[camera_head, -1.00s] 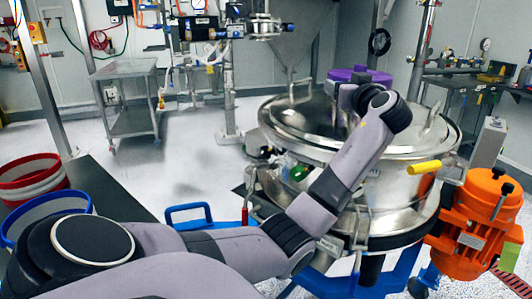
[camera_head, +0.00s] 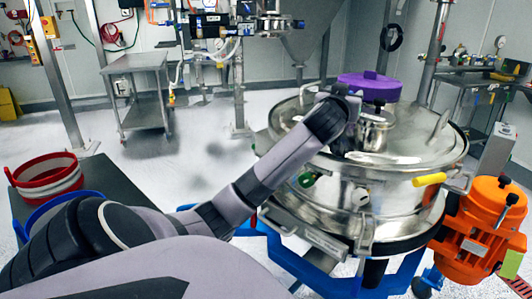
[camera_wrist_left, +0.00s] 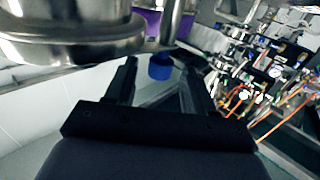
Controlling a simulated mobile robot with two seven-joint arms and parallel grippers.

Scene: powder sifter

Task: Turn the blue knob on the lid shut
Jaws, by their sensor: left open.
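The blue knob (camera_wrist_left: 160,67) shows in the left wrist view as a small blue cylinder below a purple cap (camera_wrist_left: 173,25). It appears between the tips of my left gripper (camera_wrist_left: 157,75), whose two dark fingers are apart. I cannot tell how deep the knob lies between them; no contact shows. In the head view my left arm reaches over the shiny steel lid (camera_head: 300,110) to its purple cap (camera_head: 369,86). The wrist hides the fingertips and the blue knob there. My right gripper is in neither view.
A steel lid fitting (camera_wrist_left: 60,40) stands close to the left finger in the wrist view. A yellow handle (camera_head: 429,180) and orange motor (camera_head: 480,228) are at the sifter's right. A red-and-white bucket (camera_head: 47,180) stands left. A steel cart (camera_head: 138,64) is behind.

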